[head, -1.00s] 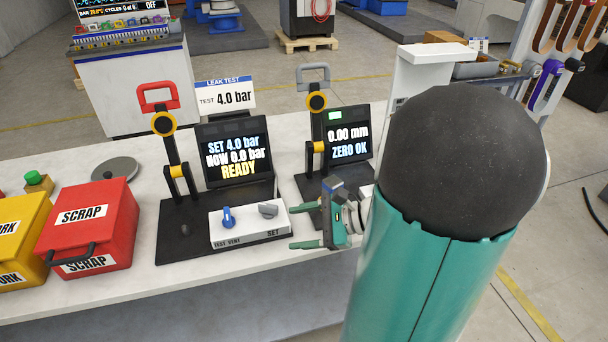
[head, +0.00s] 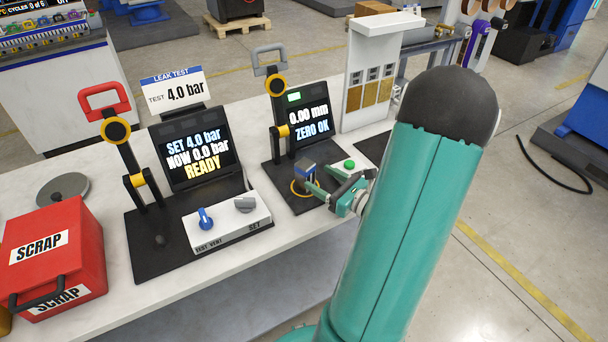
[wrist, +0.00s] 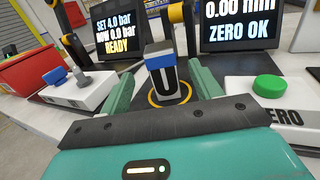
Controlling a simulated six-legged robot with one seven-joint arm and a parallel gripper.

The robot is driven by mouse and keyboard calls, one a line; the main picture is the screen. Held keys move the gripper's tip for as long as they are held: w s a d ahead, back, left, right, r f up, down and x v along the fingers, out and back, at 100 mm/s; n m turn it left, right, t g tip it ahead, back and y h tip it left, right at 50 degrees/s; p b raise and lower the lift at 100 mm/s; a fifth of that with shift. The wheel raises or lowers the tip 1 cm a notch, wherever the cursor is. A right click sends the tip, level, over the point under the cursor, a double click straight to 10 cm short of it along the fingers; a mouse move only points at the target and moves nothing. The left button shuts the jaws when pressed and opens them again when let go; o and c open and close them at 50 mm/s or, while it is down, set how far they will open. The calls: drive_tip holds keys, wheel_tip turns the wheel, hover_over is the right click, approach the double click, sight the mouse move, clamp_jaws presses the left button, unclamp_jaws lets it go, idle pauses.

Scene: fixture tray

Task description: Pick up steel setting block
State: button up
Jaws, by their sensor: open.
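The steel setting block (wrist: 168,84), grey with a blue top and a dark mark on its front, stands upright inside a yellow ring on the black base of the "ZERO OK" gauge. In the head view the block (head: 300,184) is partly covered by a finger. My gripper (head: 322,183) is open, with green fingers low over that base. In the wrist view my gripper (wrist: 160,80) has one finger on each side of the block, with gaps showing on both sides. I cannot tell how far the fingertips reach along it.
The gauge screen (head: 312,122) and its lever (head: 278,95) stand behind the block. A green button (wrist: 269,86) is close to the right finger. The leak tester's control box (head: 228,222) is at left. A red scrap box (head: 60,255) stands farther left.

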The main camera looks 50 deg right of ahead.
sight(300, 166)
drive_tip(key=w, duration=0.8)
drive_tip(key=shift+w+a+f, duration=0.1)
drive_tip(key=shift+w, duration=0.1)
clamp_jaws()
